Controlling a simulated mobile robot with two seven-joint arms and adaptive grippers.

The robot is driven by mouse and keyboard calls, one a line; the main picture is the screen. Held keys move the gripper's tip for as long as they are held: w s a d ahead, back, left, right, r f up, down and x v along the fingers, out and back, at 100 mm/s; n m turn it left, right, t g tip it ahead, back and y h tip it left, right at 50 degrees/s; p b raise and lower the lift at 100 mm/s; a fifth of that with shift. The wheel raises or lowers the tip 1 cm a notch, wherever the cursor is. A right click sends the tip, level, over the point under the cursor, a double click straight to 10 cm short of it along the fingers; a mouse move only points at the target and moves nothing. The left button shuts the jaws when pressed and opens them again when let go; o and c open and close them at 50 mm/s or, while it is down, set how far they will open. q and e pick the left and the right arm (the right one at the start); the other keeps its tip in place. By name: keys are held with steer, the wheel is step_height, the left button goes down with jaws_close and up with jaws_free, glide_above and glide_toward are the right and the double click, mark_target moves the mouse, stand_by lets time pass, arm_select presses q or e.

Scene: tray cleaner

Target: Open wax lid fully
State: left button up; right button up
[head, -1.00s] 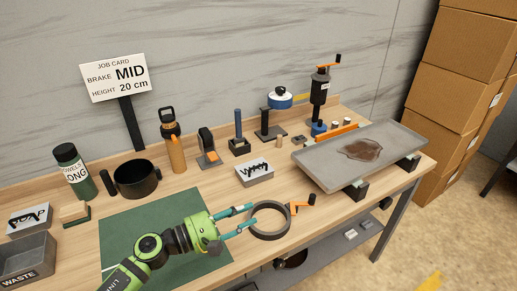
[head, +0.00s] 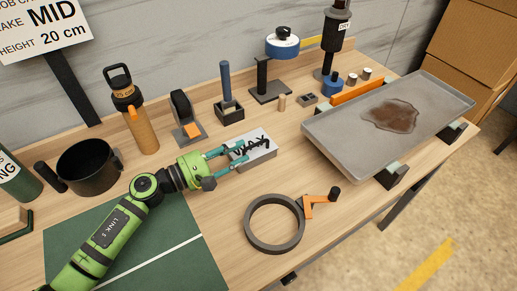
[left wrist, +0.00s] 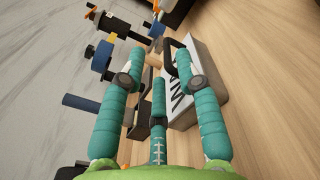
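The wax box (head: 262,157) is a small grey box with black lettering on its top, on the bench in the middle of the head view. Its lid looks shut. My left gripper (head: 240,151) is at the box's left side, with its teal fingers spread and the tips over or beside the box's near-left edge. In the left wrist view the box (left wrist: 207,88) lies at the right finger, partly hidden by it. A dark handle-like bar shows by the box's edge between the spread fingertips (left wrist: 158,62). Contact cannot be told. My right gripper is out of view.
A dark ring with an orange handle (head: 247,228) lies in front of the box. A dark holder with a blue-handled tool (head: 228,110) stands behind it. A grey tray (head: 340,140) is at the right. A green mat (head: 165,235) lies under my left arm.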

mark_target(266, 140)
arm_select(q)
steer(key=shift+f, duration=0.6)
steer(key=shift+w+d, duration=0.1)
steer(key=shift+w, duration=0.2)
steer(key=p+x, duration=0.1)
steer(key=x, duration=0.5)
steer(key=shift+p, duration=0.35)
steer(key=shift+w+d, duration=0.25)
jaws_close()
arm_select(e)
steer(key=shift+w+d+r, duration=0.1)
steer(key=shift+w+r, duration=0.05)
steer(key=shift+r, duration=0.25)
